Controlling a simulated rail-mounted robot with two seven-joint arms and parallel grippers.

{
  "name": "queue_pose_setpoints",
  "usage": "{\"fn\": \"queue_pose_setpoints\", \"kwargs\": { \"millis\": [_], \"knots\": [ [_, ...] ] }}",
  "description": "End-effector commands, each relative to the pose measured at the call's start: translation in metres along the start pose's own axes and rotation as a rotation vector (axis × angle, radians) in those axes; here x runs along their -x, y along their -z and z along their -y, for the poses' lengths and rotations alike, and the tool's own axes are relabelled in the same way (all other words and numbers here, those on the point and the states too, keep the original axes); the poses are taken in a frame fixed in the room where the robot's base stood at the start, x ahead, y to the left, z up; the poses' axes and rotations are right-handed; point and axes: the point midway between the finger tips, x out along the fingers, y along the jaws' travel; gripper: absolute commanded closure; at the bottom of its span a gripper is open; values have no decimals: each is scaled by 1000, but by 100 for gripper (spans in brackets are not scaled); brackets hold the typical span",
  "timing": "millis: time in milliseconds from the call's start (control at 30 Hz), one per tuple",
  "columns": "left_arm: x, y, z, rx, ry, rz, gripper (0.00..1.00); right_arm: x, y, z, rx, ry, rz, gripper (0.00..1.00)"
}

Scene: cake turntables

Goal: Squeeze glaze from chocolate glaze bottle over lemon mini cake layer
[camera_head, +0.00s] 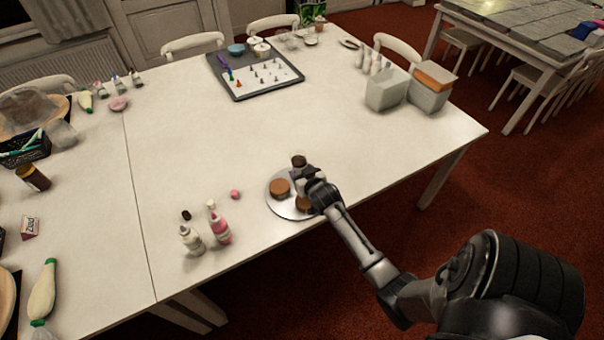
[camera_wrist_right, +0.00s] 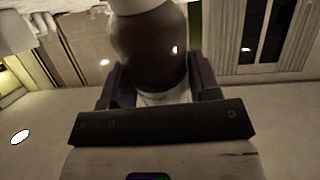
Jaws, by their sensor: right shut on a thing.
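My right gripper (camera_head: 302,175) is above the far right part of a round silver turntable (camera_head: 283,208) near the table's front edge. It is shut on a dark brown bottle (camera_head: 298,160), which looks like the chocolate glaze bottle. In the right wrist view the brown bottle (camera_wrist_right: 150,45) sits between the two dark fingers (camera_wrist_right: 160,85). Two small brown-topped round cakes show on the turntable, one at the left (camera_head: 280,187) and one at the front (camera_head: 303,203), partly hidden by my gripper. I cannot tell which is lemon. The bottle's tip is hidden. My left gripper is not in view.
A pale bottle with a dark cap (camera_head: 190,238) and a pink bottle (camera_head: 219,226) stand left of the turntable, near a small pink ball (camera_head: 235,194). A grey tray (camera_head: 288,93) and grey bins (camera_head: 383,95) are farther back. The table's middle is clear.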

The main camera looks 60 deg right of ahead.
Motion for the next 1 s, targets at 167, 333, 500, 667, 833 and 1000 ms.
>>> {"fn": "queue_pose_setpoints", "kwargs": {
  "millis": [167,333,500,667,833,1000],
  "knots": [
    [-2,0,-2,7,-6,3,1,1,4,0,0,1,-2,55],
    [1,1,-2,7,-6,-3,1,0,1,0,0,0,-2,55],
    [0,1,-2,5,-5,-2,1,0,1,0,0,0,-2,55],
    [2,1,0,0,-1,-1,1,0,1,0,0,0,-2,55],
    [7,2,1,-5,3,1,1,2,2,0,0,0,-2,55],
    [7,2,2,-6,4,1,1,2,1,0,0,0,-2,55]
  ]
}}
